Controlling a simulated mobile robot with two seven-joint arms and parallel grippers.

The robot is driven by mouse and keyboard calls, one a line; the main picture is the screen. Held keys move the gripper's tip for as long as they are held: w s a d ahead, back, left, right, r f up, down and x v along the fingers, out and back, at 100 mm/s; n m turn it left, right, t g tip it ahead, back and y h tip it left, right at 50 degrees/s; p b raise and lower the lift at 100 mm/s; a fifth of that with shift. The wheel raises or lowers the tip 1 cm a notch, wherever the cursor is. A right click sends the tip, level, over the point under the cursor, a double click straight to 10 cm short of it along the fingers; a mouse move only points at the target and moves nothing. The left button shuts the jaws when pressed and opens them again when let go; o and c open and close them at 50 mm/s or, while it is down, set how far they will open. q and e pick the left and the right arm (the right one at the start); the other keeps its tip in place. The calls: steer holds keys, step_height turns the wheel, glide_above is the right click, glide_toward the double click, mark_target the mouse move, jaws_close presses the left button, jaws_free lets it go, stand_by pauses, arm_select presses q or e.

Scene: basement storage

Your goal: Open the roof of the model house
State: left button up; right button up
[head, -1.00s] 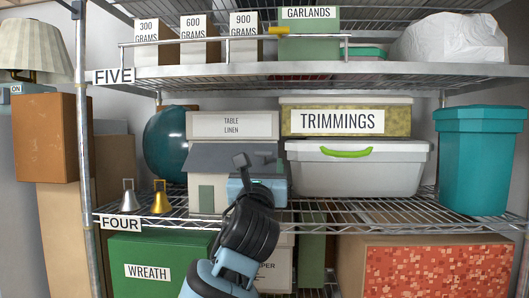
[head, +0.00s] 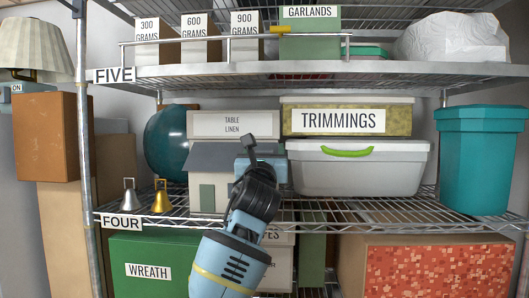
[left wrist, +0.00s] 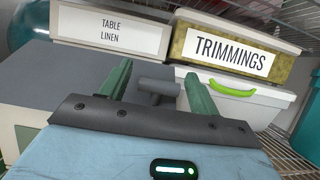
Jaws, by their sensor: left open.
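The model house (head: 201,190) stands on the FOUR shelf, with pale walls and a green door. Its grey sloping roof (head: 212,158) appears closed and also shows in the left wrist view (left wrist: 55,75). My left gripper (head: 268,162) is in front of the roof's right part; its body and wrist hide that side of the house. In the left wrist view my left gripper (left wrist: 157,90) is open, its two green fingers apart. A dark grey bar-shaped handle (left wrist: 157,87) shows between and beyond the fingers; I cannot tell whether they touch it. My right gripper is not in view.
A table linen box (head: 232,125) stands behind the house. A lidded white bin (head: 360,175) is close on the right, below the trimmings box (head: 400,118). A silver bell (head: 129,198) and a gold bell (head: 161,198) stand left. The FIVE shelf (head: 240,70) is overhead.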

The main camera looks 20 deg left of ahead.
arm_select(q)
steer(key=shift+c, duration=0.4)
jaws_close()
steer(key=shift+a+r, duration=0.1)
steer(key=shift+r, duration=0.55)
steer(key=w+r, duration=0.1)
steer(key=r, duration=0.1)
steer(key=w+r, duration=0.2)
steer(key=r, duration=0.1)
steer(key=shift+w+a+r, duration=0.1)
steer(key=shift+a+r, duration=0.25)
steer(key=shift+w+a+r, duration=0.1)
steer(key=shift+w+r, duration=0.6)
steer(key=shift+r, duration=0.1)
steer(key=shift+w+a+r+g, duration=0.15)
steer(key=shift+w+r+g, duration=0.2)
steer(key=shift+w+g, duration=0.3)
steer(key=shift+w, duration=0.1)
steer(key=shift+o, duration=0.4)
jaws_free()
steer(key=shift+f, duration=0.1)
